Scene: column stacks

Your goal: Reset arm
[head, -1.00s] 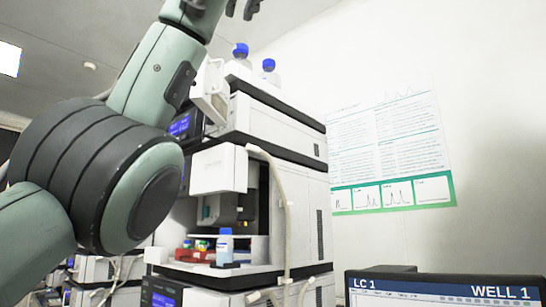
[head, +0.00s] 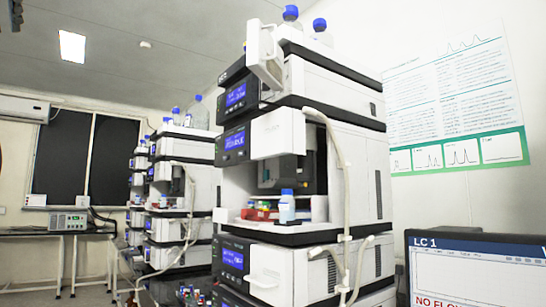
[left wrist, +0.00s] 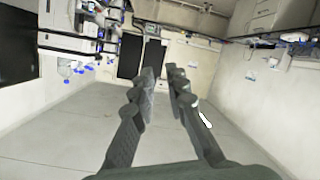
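My left gripper (left wrist: 160,85) shows in the left wrist view with its two fingers apart and nothing between them. In the head view neither gripper can be made out; only a small dark piece shows at the top left corner. My right gripper is in neither view.
A tall instrument stack (head: 300,235) stands near the middle, with a blue-capped bottle (head: 287,207) on its ledge. A monitor (head: 480,270) is at the lower right. More stacks (head: 170,228) and a bench (head: 55,232) stand further back.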

